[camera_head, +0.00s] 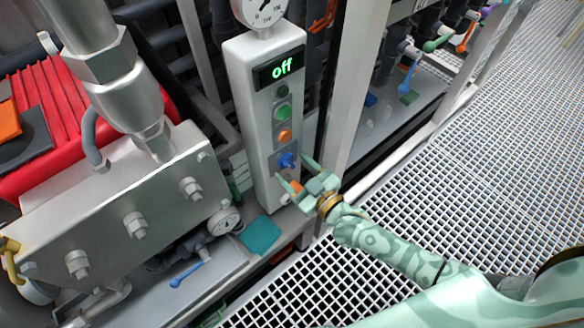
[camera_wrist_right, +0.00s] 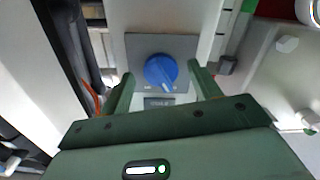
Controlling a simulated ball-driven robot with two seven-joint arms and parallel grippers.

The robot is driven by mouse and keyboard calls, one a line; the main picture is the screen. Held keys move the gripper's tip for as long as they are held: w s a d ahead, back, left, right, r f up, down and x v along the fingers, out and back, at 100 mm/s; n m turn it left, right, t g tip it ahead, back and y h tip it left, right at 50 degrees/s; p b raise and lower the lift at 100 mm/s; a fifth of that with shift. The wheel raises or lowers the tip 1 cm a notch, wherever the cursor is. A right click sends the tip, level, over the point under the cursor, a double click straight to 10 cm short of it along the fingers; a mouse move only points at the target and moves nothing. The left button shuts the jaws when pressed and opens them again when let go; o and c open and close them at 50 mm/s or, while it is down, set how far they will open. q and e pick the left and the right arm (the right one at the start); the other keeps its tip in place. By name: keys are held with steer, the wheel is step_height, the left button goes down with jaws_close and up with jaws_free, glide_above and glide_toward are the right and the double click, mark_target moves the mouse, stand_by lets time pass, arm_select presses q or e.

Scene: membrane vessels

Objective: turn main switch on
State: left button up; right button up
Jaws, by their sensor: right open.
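The main switch is a blue rotary knob (camera_head: 287,160) on a grey plate, low on the front of a light grey control column (camera_head: 257,150). The display (camera_head: 279,69) at the column's top reads "off" in green. In the right wrist view the blue knob (camera_wrist_right: 160,72) sits ahead of the fingers, roughly midway between them, its pointer slanting to the lower right. My right gripper (camera_head: 294,171) is open and empty, close in front of the knob, a finger to each side. Whether the fingers reach the knob's depth is unclear. My left gripper is not in view.
Green (camera_head: 282,113) and orange (camera_head: 285,137) buttons sit above the knob. A pressure gauge (camera_head: 262,8) tops the column. A metal block with bolts (camera_head: 135,225) stands at left, and a white post (camera_head: 352,90) is close on the right. Grating floor (camera_head: 500,160) lies open at right.

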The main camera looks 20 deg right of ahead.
steer(key=shift+w+a, duration=0.15)
steer(key=shift+w, duration=0.2)
steer(key=c, duration=1)
steer(key=shift+o, duration=0.2)
steer(key=shift+r, duration=0.1)
steer(key=m+p, duration=0.1)
steer(key=m, duration=0.4)
steer(key=shift+a+m, duration=0.1)
steer(key=shift+m, duration=0.3)
steer(key=m+p, duration=0.1)
steer(key=m, duration=0.4)
steer(key=shift+s+m, duration=0.1)
steer(key=shift+m, duration=0.6)
